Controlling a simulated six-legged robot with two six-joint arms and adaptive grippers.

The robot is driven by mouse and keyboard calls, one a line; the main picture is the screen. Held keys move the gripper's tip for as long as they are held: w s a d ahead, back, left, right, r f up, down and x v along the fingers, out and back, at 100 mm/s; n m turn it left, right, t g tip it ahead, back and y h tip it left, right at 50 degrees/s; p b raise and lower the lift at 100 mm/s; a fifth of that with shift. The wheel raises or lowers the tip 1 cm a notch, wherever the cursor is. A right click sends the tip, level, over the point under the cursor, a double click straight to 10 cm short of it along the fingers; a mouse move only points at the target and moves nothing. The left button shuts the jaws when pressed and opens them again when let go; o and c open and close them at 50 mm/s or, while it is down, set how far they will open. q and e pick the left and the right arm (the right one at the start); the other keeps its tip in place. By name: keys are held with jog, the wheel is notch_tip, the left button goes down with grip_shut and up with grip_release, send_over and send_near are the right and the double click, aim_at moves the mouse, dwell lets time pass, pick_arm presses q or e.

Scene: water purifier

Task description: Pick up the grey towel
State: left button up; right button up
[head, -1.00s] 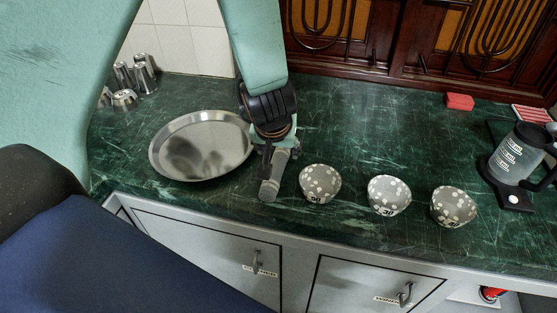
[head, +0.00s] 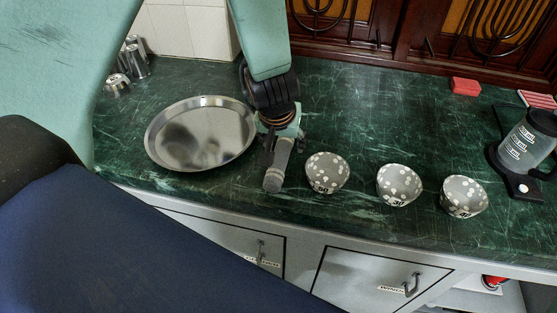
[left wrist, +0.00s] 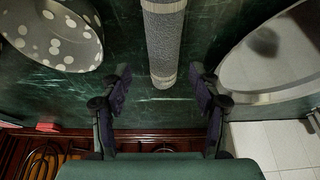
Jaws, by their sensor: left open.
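The grey towel (head: 276,172) is a rolled cylinder lying on the green counter between the round metal tray and the nearest bowl. My left gripper (head: 281,148) is above the towel's far end, fingers pointing down. In the left wrist view the gripper (left wrist: 160,73) is open, one finger on each side of the towel's line. The towel (left wrist: 163,38) shows there as a textured grey roll with its near end between the fingertips. Neither finger clearly touches it. My right gripper is not in view.
The metal tray (head: 201,133) is close on the left. Three spotted bowls (head: 327,173), (head: 399,185), (head: 463,197) stand in a row to the right. A mug (head: 524,147), red block (head: 465,86) and metal cups (head: 137,62) are farther off. The counter behind the bowls is clear.

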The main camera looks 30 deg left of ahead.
aim_at(282, 149)
pick_arm(q)
jog(key=shift+w+f, duration=0.15)
jog(key=shift+f, duration=0.3)
jog(key=b+x, duration=0.2)
jog(key=x, duration=0.1)
jog(key=shift+a+f, duration=0.4)
jog(key=shift+f, duration=0.1)
jog(key=shift+w+d, duration=0.1)
jog(key=shift+d, duration=0.1)
jog(key=shift+c, duration=0.4)
jog(key=shift+r, duration=0.1)
jog(key=shift+c, duration=0.8)
jog(key=shift+a, duration=0.15)
jog(key=c, duration=1)
